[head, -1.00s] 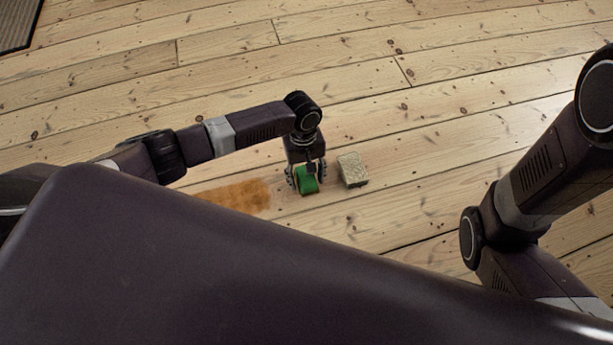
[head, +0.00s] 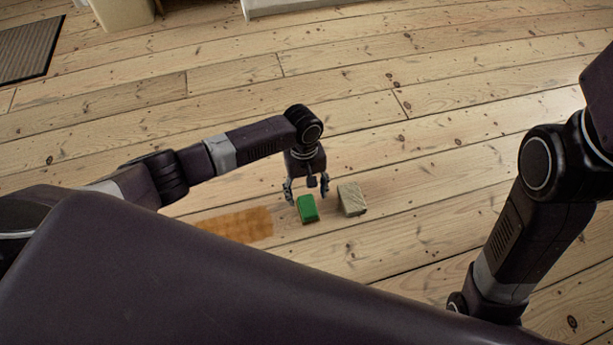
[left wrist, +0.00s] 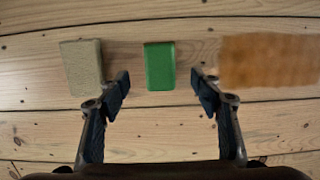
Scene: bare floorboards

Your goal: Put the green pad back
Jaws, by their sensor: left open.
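The green pad (head: 307,209) lies on the floorboards in the head view, just beyond my left gripper's fingertips. It also shows in the left wrist view (left wrist: 160,67), centred ahead of the two open fingers. My left gripper (head: 307,190) is open and empty, its fingers apart; the left wrist view shows both fingers (left wrist: 160,86) with a gap between them. My right arm shows at the right of the head view, but its gripper is out of view.
A beige block (head: 352,200) lies just right of the pad. An orange-brown patch (head: 240,224) is on the floor to its left. A grey mat (head: 28,50), a cream container (head: 122,12) and a white object (head: 290,6) are at the far edge. Floor beyond is clear.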

